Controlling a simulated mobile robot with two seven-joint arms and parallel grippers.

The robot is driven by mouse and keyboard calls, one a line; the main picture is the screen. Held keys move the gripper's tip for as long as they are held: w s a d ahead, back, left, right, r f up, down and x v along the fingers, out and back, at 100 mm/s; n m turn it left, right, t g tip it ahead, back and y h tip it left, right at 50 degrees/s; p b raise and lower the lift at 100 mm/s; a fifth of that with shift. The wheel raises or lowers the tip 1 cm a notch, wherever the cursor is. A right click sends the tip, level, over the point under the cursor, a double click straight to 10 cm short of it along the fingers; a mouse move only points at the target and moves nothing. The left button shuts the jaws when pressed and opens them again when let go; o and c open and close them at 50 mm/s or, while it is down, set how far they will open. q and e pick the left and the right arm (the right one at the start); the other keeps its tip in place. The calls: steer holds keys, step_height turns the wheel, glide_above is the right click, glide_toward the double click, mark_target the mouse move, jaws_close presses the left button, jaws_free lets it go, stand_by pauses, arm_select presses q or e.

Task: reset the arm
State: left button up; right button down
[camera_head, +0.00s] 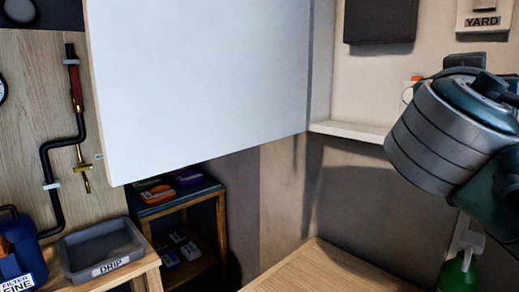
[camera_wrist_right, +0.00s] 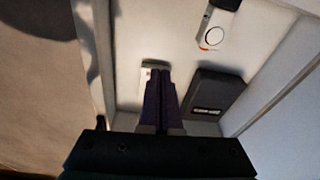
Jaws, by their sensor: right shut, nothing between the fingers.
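My right gripper (camera_wrist_right: 157,75) shows in the right wrist view with its two dark purple fingers together and nothing between them. It points toward a pale recess holding a dark box (camera_wrist_right: 213,92) and a white device with a round face (camera_wrist_right: 215,27). A pale object (camera_wrist_right: 148,68) is partly hidden behind the fingertips; I cannot tell contact. In the head view, a thick grey and dark green link of my arm (camera_head: 440,135) comes in at the right; its gripper is out of that view. My left gripper is in neither view.
A large white panel (camera_head: 200,80) fills the upper middle. A pale ledge (camera_head: 350,131) lies beside my arm, below a dark box (camera_head: 380,20) and a YARD label (camera_head: 482,21). A green bottle (camera_head: 460,272) stands below. A grey DRIP tray (camera_head: 75,250) sits lower left.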

steer(key=s+f+n+g+y+p, duration=0.25)
steer(key=s+f+y, duration=0.3)
steer(key=f, duration=0.75)
steer(key=s+a+f+n+g+y+p, duration=0.1)
steer(key=s+a+f+n+g+y, duration=0.35)
steer(key=s, duration=0.65)
steer(key=s+a+f+n+g+y+p, duration=0.1)
steer(key=s+a+f+n+g+y, duration=0.25)
steer(key=s+f, duration=0.45)
steer(key=s+r+p, duration=0.1)
steer(key=r+p, duration=1.8)
steer(key=r, duration=0.1)
steer(key=s+a+r+y+p, duration=0.1)
steer(key=s+r+p, duration=0.1)
steer(key=r+p, duration=1.7)
steer(key=shift+s+a+r, duration=0.15)
steer(key=shift+a+r, duration=0.1)
steer(key=shift+r, duration=0.4)
steer(key=shift+f+t, duration=0.1)
steer(key=shift+t, duration=0.15)
